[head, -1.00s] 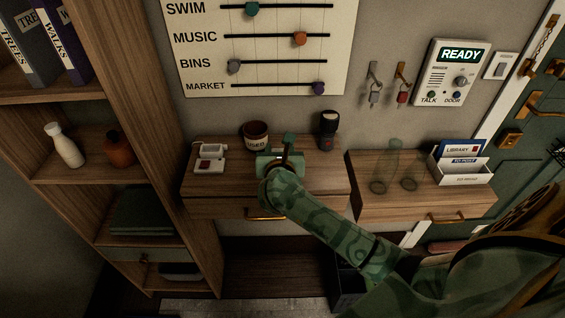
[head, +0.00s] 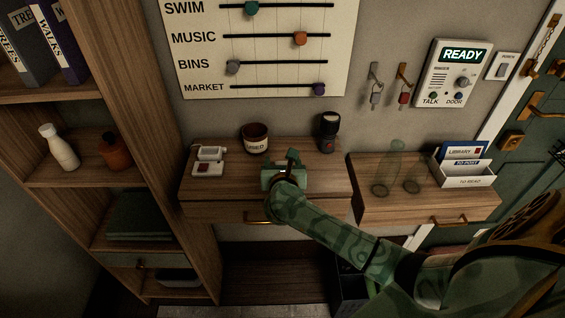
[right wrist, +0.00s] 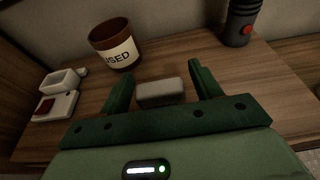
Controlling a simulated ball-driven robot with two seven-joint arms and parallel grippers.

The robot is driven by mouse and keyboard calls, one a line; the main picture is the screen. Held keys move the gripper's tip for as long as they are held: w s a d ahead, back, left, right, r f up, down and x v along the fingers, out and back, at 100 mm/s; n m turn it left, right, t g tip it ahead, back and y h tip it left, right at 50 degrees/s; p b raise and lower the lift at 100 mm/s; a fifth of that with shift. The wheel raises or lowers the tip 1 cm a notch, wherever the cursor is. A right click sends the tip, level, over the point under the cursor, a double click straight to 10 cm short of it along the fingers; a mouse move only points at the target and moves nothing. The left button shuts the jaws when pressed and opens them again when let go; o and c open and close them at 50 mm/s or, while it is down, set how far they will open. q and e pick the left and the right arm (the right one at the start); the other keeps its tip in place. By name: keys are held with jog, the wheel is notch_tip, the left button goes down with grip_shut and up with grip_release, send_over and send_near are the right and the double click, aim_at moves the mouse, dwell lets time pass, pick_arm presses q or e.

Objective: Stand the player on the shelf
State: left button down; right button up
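A small pale grey block (right wrist: 160,92) lies on the wooden drawer top, between and just beyond my right fingers in the right wrist view; it may be the player. My right gripper (right wrist: 160,72) is open around it, with gaps at both sides. In the head view my right gripper (head: 281,160) is over the middle of the left drawer top and hides the block. A white device with a red patch (head: 208,160) lies at that top's left end; it also shows in the right wrist view (right wrist: 60,92). The shelf unit (head: 170,120) stands at the left. My left gripper is out of view.
A cup marked USED (head: 255,138) and a dark flask-like item (head: 329,132) stand at the back of the drawer top. The shelf unit holds a white bottle (head: 62,150), an orange-brown pot (head: 115,152) and books (head: 62,45).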

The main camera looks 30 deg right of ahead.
jog(key=shift+r, duration=0.15)
jog(key=shift+s+a+r, duration=0.15)
jog(key=shift+s, duration=0.1)
jog(key=p+v, duration=0.2)
jog(key=v, duration=0.9)
jog(key=shift+s, duration=0.2)
